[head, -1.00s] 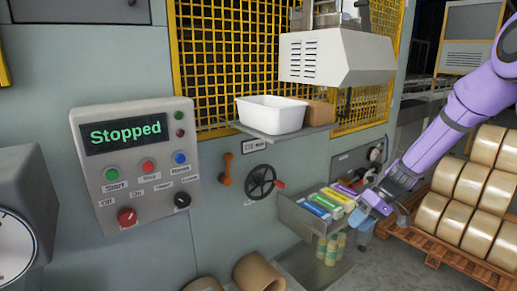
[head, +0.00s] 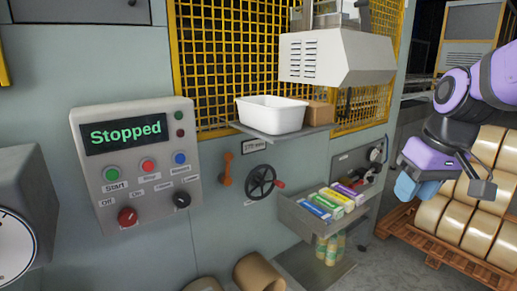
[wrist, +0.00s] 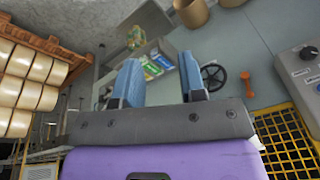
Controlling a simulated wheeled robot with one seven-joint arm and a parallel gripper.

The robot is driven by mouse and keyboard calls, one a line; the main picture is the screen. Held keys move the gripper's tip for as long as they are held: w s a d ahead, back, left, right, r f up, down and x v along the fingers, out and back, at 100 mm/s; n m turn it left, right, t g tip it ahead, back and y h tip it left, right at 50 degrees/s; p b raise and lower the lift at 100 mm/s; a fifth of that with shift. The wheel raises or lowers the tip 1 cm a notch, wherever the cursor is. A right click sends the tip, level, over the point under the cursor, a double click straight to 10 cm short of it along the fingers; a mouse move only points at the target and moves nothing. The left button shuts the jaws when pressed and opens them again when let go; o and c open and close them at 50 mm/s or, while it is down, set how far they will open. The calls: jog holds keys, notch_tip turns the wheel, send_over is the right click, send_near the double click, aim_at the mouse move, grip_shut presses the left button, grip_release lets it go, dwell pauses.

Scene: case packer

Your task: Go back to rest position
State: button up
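My gripper (head: 408,186) is at the right of the head view, in front of the stacked rolls and away from the machine. In the wrist view my gripper (wrist: 160,85) shows its two blue fingers spread apart with nothing between them. My purple arm reaches in from the upper right of the head view. Several coloured boxes (head: 328,202) lie in a small grey tray (head: 300,222) on the machine front. The boxes also show past the fingers in the wrist view (wrist: 157,67).
Stacked tan rolls (head: 460,215) stand on a wooden pallet (head: 420,246) at the right. A control panel (head: 135,160) reads "Stopped". A white bin (head: 272,114) and a cardboard box (head: 319,114) sit on a shelf. Bottles (head: 331,248) stand under the tray. Cardboard tubes (head: 258,272) lie below.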

jog(key=s+d+r+m+t+h, duration=0.1)
jog(key=s+d+r+m+t, duration=0.1)
jog(key=s, duration=1)
jog(key=shift+r+t+h, duration=0.3)
jog(key=shift+r+t, duration=0.3)
jog(key=shift+r, duration=0.2)
